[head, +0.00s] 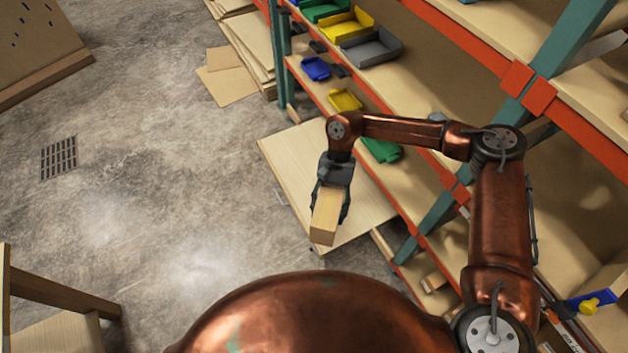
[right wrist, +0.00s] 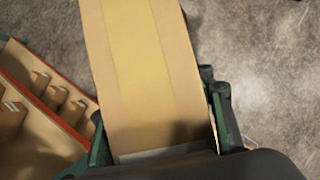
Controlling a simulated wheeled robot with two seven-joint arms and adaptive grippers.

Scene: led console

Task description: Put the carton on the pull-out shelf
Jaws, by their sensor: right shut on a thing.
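The carton (head: 325,222) is a tan box with a paler stripe, held in my right gripper (head: 332,200). In the right wrist view the carton (right wrist: 145,70) fills the middle, between the two fingers of the right gripper (right wrist: 163,135). The pull-out shelf (head: 372,207) is a pale wooden board sticking out from the rack at left of my right arm. In the head view the carton and gripper overlap this board; I cannot tell the height between them. The gripper and carton hide part of the board. My left gripper is not in view.
The rack with orange beams (head: 458,40) and teal posts runs along the right, holding a grey bin (head: 371,47), yellow bins (head: 345,99) and a blue bin (head: 315,68). Flat boards (head: 240,40) lean or lie at its far end.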

